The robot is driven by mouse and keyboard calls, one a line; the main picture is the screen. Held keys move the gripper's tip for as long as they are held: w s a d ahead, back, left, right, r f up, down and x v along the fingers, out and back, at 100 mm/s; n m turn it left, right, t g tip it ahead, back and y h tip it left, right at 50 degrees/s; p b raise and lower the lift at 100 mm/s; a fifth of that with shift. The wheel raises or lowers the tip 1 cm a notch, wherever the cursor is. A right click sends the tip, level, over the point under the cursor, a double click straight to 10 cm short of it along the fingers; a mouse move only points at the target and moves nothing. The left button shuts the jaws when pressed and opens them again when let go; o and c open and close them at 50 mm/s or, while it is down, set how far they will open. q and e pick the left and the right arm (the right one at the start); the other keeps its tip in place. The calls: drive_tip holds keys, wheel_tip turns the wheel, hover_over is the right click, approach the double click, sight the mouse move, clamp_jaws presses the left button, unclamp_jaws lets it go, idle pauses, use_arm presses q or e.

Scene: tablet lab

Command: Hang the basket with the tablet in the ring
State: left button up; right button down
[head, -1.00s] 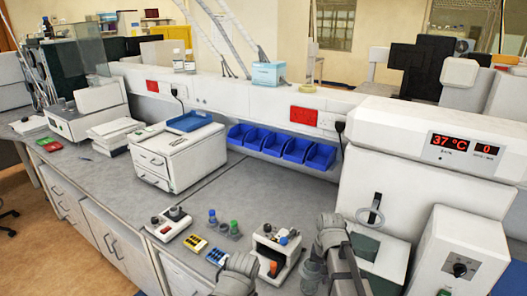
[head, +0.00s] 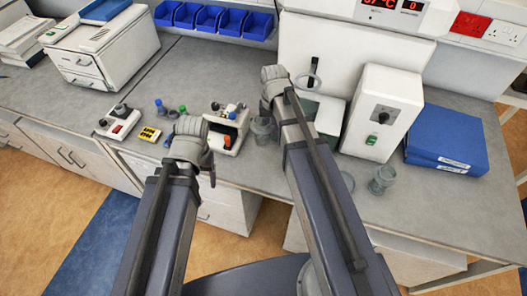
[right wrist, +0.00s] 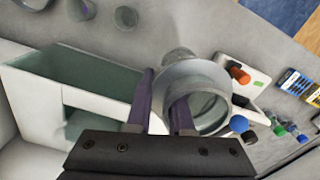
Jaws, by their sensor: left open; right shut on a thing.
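My right gripper (right wrist: 162,104) is shut on the wall of a grey, see-through round basket (right wrist: 210,98), with one finger inside its opening. The head view shows the basket (head: 263,130) beside the small rack, left of the tester. The ring (head: 308,80) stands on the white tester, over its open bath (head: 325,112), to the right of and beyond the basket. The basket is apart from the ring. My left gripper (head: 208,172) is open, low in front of the rack; its fingers are mostly hidden by its wrist. I cannot make out a tablet in the basket.
The small white rack (head: 228,135) with coloured caps stands left of the basket. A white control box (head: 382,110) stands right of the bath. A grey beaker (head: 382,180) and blue binders (head: 447,138) are at the right.

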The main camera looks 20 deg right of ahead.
wheel_tip(320, 180, down, 6)
drive_tip(key=b, duration=0.6)
drive_tip(key=shift+f, duration=0.2)
drive_tip(key=shift+f, duration=0.1)
wheel_tip(320, 180, down, 4)
drive_tip(key=b, duration=0.3)
drive_tip(key=shift+r+b, duration=0.25)
drive_tip(key=shift+b, duration=0.15)
drive_tip(key=shift+f, duration=0.2)
drive_tip(key=c, duration=0.8)
unclamp_jaws()
drive_tip(key=shift+r, duration=0.2)
